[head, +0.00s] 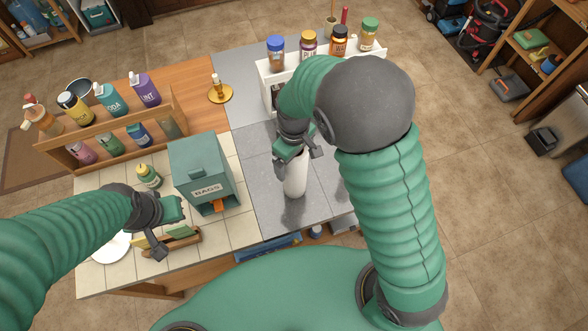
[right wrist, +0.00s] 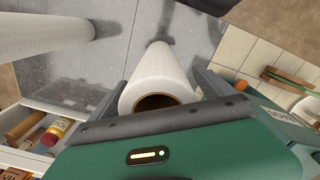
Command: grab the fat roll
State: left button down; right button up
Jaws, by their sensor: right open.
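A white paper roll (head: 295,182) stands upright on the grey counter in the head view. Its open brown core and white side (right wrist: 160,72) face the right wrist camera. My right gripper (head: 297,158) is open at the roll's top, with its fingers on either side; contact cannot be told. A second white roll (right wrist: 45,38) stands to the left in the right wrist view, apart from the gripper. It is hidden in the head view, and which roll is fatter is unclear. My left gripper (head: 168,228) is open above the tiled counter at left.
A green bags box (head: 203,168) stands left of the roll. A wooden rack (head: 95,145) of bottles is farther left, and a white shelf (head: 265,85) with several jars is behind. A small wooden holder (head: 180,242) lies near my left gripper. Grey counter around the roll is mostly clear.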

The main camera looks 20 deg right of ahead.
grip_shut()
dwell(0.5)
